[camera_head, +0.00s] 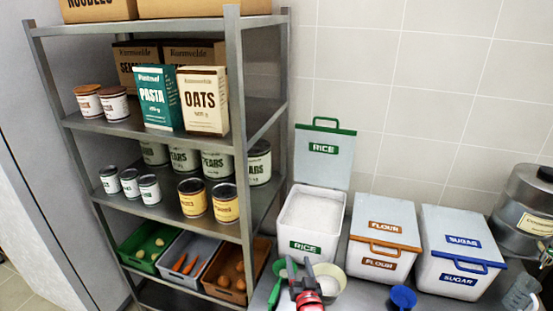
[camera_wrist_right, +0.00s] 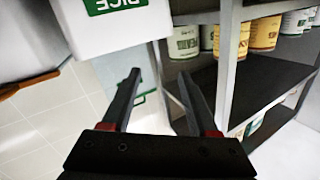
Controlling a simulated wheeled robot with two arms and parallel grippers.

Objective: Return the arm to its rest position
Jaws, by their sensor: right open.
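My right gripper (camera_head: 300,268) is in the lower middle of the head view, in front of the white rice bin (camera_head: 310,250). Its fingers stand apart. In the right wrist view the gripper (camera_wrist_right: 162,75) is open, and I see nothing held between its fingers. The rice bin's lid (camera_head: 324,162) stands open and white rice (camera_head: 312,213) fills the bin. A cream bowl (camera_head: 338,273) sits just right of the gripper, partly hidden by it. A green scoop (camera_head: 275,285) is just left of the gripper. My left gripper is not in view.
A metal shelf (camera_head: 240,130) with boxes, cans and vegetable crates stands at the left. The closed flour bin (camera_head: 375,225) and sugar bin (camera_head: 455,225) stand right of the rice bin. A blue scoop (camera_head: 403,297) lies in front of them. A steel pot (camera_head: 520,215) is far right.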

